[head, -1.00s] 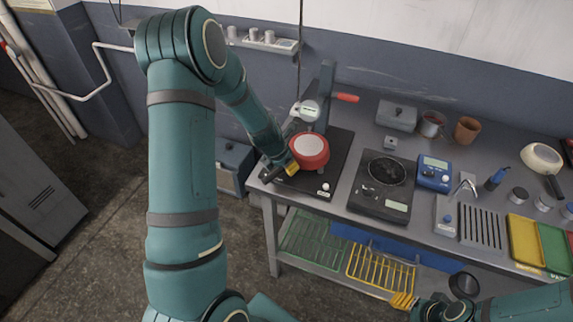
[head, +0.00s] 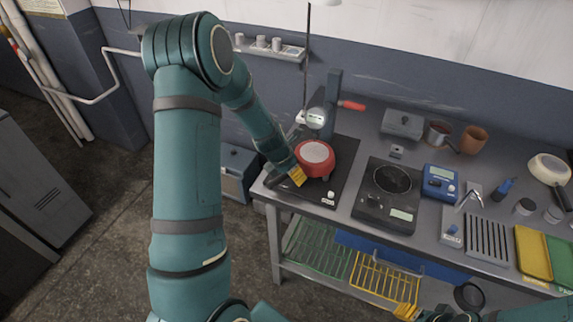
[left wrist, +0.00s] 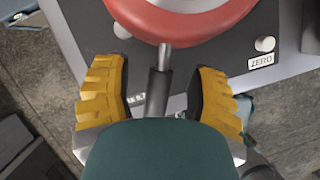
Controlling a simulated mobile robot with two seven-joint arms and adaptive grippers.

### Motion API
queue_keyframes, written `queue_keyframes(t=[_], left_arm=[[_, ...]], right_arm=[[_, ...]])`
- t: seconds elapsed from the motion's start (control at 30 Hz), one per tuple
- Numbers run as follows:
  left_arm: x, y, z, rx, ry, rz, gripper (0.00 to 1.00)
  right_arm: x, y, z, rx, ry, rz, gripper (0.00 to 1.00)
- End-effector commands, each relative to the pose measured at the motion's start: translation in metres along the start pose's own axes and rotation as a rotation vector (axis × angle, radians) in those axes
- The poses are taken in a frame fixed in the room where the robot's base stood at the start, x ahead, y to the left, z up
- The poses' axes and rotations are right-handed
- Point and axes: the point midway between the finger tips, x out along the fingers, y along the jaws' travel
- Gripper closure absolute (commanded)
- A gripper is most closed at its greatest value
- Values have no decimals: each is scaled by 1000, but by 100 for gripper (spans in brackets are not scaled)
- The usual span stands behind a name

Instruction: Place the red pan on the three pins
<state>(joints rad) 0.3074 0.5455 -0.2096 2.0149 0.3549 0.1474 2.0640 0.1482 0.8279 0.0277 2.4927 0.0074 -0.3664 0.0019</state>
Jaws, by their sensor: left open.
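The red pan (head: 316,154), with a pale round inside, sits over the black base of a stand (head: 347,165) at the table's left end. In the left wrist view, the pan's red rim (left wrist: 170,22) is at the top, and its dark handle (left wrist: 158,92) runs down between my left gripper's yellow fingers. My left gripper (head: 297,176) is open, with a gap on each side of the handle. The pins are hidden, so I cannot tell how the pan rests on them. My right gripper (head: 405,311) is at the bottom edge, mostly cut off.
A hot plate or scale (head: 388,194) stands right of the stand, then a blue meter (head: 439,182). An upright post with a red lever (head: 353,106) rises behind the pan. A grey box (head: 402,124) and mugs (head: 473,139) stand at the back. A rack (head: 385,278) is below.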

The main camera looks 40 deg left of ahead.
Motion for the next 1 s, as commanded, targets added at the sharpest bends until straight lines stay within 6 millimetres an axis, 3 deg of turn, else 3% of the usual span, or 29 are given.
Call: queue_keyframes(t=[0.5, 0.7, 1.0], left_arm=[[-93, -1, 1, 3, -4, 0, 43], [-109, -1, 0, 1, -1, -1, 43], [-113, 0, -1, -1, 1, -2, 43]], right_arm=[[0, 0, 0, 0, 0, 0, 53], [0, 0, 0, 0, 0, 0, 53], [0, 0, 0, 0, 0, 0, 53]])
